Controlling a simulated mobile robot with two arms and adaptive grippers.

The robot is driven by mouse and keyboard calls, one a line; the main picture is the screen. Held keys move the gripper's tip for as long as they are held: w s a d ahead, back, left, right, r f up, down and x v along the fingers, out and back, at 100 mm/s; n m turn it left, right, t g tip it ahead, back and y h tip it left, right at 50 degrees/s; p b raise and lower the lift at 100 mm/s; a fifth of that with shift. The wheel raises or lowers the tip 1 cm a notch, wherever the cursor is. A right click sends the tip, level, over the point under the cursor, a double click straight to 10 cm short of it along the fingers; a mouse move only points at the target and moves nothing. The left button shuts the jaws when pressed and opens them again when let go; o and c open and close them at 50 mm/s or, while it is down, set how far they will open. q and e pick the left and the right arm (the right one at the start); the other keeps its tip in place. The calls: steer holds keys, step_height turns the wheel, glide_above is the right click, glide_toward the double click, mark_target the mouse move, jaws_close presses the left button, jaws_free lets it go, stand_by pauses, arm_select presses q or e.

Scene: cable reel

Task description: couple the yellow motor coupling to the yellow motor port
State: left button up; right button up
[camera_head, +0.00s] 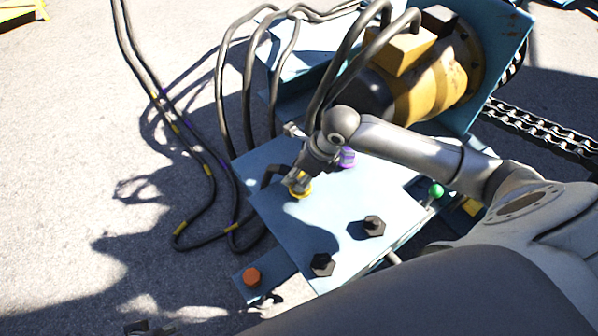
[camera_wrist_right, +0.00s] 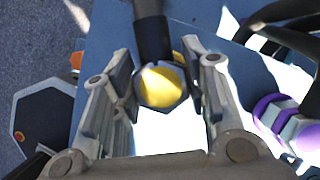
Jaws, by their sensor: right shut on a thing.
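My right gripper (camera_head: 297,184) is over the blue plate (camera_head: 340,240) in the head view. In the right wrist view its fingers (camera_wrist_right: 160,90) are shut on the yellow motor coupling (camera_wrist_right: 162,88), a yellow hexagonal piece on a thick black cable (camera_wrist_right: 152,38). In the head view a yellow ring (camera_head: 303,193) shows at the plate just under the fingertips. I cannot tell whether it is the coupling or the yellow motor port, or whether the two touch. No separate yellow port shows clearly. My left gripper is not in view.
A purple fitting (camera_head: 346,157) is close beside my right gripper; it also shows in the wrist view (camera_wrist_right: 280,115). Dark hex knobs (camera_head: 373,226), an orange button (camera_head: 252,276) and a green knob (camera_head: 436,190) are around the plate. Black hoses (camera_head: 248,90) and a yellow motor (camera_head: 440,80) stand behind.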

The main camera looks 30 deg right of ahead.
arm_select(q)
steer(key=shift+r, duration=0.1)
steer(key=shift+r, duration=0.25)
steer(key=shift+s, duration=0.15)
arm_select(e)
steer(key=shift+f, duration=0.1)
steer(key=shift+f+b, duration=0.15)
steer(key=shift+b, duration=0.15)
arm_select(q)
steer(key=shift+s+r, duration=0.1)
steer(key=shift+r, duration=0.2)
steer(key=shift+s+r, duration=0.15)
arm_select(e)
steer(key=shift+f, duration=0.2)
